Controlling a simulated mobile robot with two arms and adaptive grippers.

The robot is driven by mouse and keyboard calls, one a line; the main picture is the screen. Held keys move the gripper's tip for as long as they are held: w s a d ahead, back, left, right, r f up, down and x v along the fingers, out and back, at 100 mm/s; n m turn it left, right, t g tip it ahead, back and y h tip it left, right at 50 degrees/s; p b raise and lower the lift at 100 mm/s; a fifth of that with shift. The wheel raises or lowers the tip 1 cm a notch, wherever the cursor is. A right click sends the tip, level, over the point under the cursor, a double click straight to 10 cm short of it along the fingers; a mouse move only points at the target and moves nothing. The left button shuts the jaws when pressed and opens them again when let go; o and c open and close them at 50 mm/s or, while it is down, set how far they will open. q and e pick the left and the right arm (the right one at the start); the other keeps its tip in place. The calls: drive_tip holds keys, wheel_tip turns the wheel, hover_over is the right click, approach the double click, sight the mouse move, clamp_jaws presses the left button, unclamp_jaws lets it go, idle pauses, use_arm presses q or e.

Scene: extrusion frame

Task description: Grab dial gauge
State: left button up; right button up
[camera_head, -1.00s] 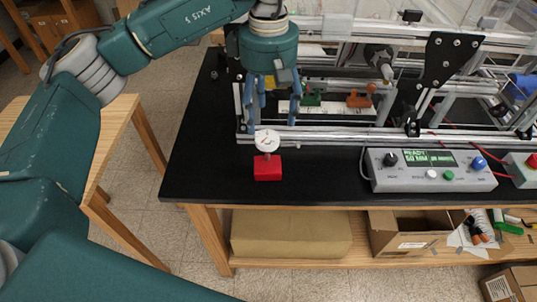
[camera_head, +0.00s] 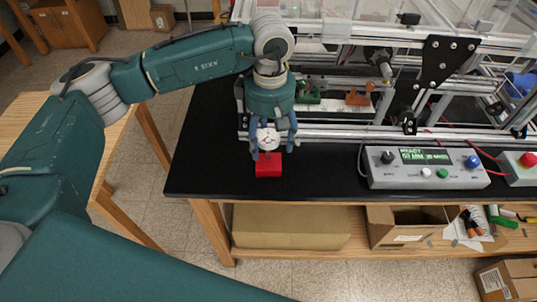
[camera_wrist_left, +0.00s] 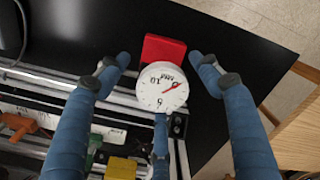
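The dial gauge has a round white face with a red needle (camera_head: 267,138) and stands on a red block (camera_head: 268,165) near the left front of the black table. In the left wrist view the gauge face (camera_wrist_left: 162,88) lies between the fingers, with the red block (camera_wrist_left: 163,49) just beyond it. My left gripper (camera_head: 271,148) is open, its blue fingers on either side of the gauge. In the wrist view, gaps show between both fingertips (camera_wrist_left: 160,62) and the gauge. My right gripper is not in view.
An aluminium extrusion frame (camera_head: 330,132) runs close behind the gauge. A grey control box (camera_head: 428,169) with a display sits to the right, beside a box with a red button (camera_head: 525,168). The black table top (camera_head: 210,170) is clear left of the gauge.

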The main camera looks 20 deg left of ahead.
use_arm(q)
clamp_jaws()
drive_tip(key=shift+r, duration=0.1)
drive_tip(key=shift+r, duration=0.1)
